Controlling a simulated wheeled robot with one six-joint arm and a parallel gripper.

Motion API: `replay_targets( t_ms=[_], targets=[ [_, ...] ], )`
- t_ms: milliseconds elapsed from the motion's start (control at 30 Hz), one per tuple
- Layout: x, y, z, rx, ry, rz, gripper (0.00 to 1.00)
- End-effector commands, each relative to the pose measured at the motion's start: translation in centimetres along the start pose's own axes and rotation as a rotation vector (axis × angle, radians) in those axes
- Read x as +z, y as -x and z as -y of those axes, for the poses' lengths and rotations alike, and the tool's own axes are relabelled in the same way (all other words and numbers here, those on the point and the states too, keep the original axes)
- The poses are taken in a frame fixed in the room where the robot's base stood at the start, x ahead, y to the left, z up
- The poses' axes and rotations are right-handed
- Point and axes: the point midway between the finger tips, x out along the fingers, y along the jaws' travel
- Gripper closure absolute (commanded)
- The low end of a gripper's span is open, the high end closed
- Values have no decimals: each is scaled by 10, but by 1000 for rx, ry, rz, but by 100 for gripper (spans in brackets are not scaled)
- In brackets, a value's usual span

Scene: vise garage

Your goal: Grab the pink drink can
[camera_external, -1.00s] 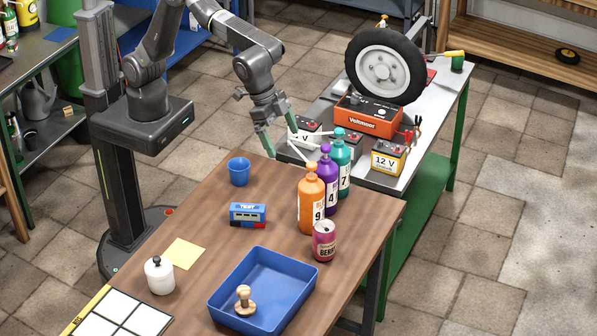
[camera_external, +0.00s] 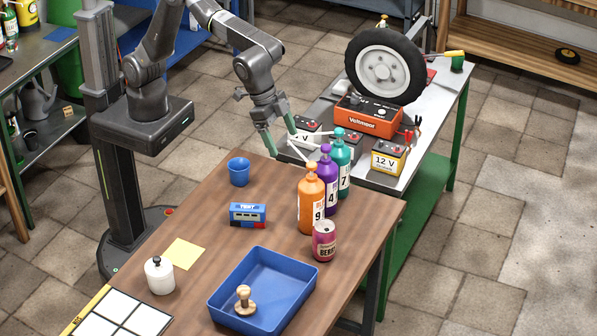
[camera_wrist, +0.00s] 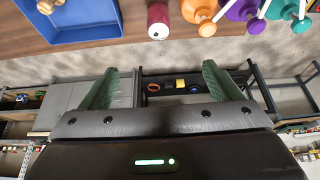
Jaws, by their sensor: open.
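The pink drink can (camera_external: 324,241) stands upright on the wooden table near its right edge, in front of the orange bottle (camera_external: 311,202). In the wrist view the can (camera_wrist: 158,20) shows at the top, beyond my fingers. My gripper (camera_external: 287,156) hangs above the far side of the table, behind the bottles and well apart from the can. Its green fingers are spread with nothing between them, and they also show wide apart in the wrist view (camera_wrist: 158,85).
Purple (camera_external: 328,185) and teal (camera_external: 342,165) bottles stand in a row behind the orange one. A blue tray (camera_external: 222,302) lies left of the can. A blue cup (camera_external: 239,172) and a blue tester box (camera_external: 248,214) stand farther left. The table's middle is mostly clear.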

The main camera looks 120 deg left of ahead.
Motion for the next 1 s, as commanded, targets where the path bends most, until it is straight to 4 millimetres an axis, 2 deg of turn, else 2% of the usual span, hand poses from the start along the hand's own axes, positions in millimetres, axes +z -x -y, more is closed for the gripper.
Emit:
replay_targets(
  t_ms=[67, 300, 400, 500, 667, 1000],
  targets=[
    [1, -18, -1, -4, 7, 3, 15],
    [-7, -122, -10, -30, 67, 9, 15],
    [-11, -155, -13, -39, 92, 9, 15],
    [-13, -174, -15, -46, 107, 7, 15],
    [-15, -191, -14, -50, 116, 9, 15],
    [-14, -251, -11, -49, 115, 10, 15]
  ],
)
